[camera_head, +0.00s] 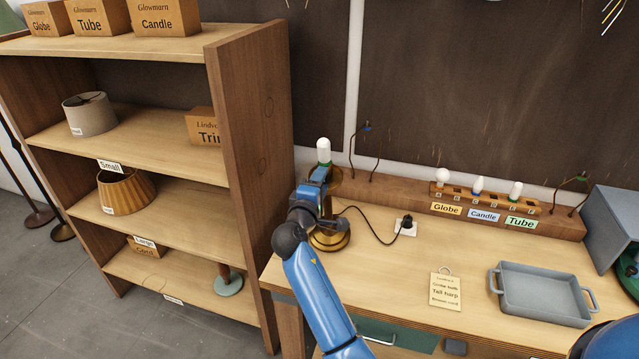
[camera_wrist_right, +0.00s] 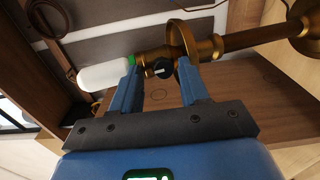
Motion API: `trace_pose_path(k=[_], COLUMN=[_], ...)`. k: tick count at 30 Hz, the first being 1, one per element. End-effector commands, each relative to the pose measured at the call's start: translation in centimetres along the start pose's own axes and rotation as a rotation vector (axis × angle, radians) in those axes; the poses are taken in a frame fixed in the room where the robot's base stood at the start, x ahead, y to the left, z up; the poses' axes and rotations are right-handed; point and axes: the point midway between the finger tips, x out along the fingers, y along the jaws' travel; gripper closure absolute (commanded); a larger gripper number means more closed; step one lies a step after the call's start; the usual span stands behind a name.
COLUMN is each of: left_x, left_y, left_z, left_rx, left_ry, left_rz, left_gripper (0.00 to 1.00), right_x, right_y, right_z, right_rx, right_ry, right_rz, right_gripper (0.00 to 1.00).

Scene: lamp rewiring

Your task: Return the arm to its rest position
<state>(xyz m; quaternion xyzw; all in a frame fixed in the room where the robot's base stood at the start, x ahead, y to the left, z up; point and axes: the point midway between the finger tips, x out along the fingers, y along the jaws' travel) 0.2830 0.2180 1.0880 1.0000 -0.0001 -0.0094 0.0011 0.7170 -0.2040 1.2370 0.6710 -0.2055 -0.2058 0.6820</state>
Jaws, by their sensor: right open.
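The brass lamp (camera_head: 330,238) stands on the workbench near its left end, with a white tube bulb (camera_head: 323,150) on top. A green collar shows under the bulb. My right gripper (camera_head: 325,183) is at the lamp's upper part and hides some of it. In the right wrist view, its two fingers (camera_wrist_right: 157,66) are open, one on each side of the brass socket (camera_wrist_right: 150,58) with its dark switch knob (camera_wrist_right: 162,68). The picture does not settle whether they touch it. The bulb (camera_wrist_right: 105,75) lies left of the fingers. My left gripper is not in view.
A wooden shelf unit (camera_head: 250,150) with shades and boxes stands close to the left of my arm. The lamp's cord runs to a plug (camera_head: 406,222). A bulb rack (camera_head: 480,195), a paper card (camera_head: 446,290) and a grey tray (camera_head: 541,292) are on the bench (camera_head: 400,265).

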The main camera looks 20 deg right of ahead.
Motion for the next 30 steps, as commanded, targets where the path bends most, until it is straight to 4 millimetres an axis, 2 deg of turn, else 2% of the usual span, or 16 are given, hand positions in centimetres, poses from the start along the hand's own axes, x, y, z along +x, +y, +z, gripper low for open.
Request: trace_pose_path(k=[11,16,20,23,26,30], left_x=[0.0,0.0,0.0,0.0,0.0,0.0], left_y=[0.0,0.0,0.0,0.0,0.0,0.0], left_z=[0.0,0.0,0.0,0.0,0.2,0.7], left_rx=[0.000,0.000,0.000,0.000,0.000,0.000], left_ry=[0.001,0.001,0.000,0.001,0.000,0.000], left_rz=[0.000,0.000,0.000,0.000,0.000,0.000], left_gripper=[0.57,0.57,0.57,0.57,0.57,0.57], right_x=[0.0,-0.1,-0.6,-1.7,-3.6,-6.8], right_y=[0.0,0.7,2.4,3.3,2.3,-0.3], right_z=[0.0,-1.5,-3.3,-4.6,-5.3,-4.8], right_rx=[0.012,0.093,0.215,0.336,0.470,0.648], right_ry=[0.002,0.075,0.181,0.292,0.419,0.569], right_rz=[0.000,0.026,0.053,0.066,0.052,0.010], right_gripper=[0.52,0.52,0.52,0.52,0.52,0.52])
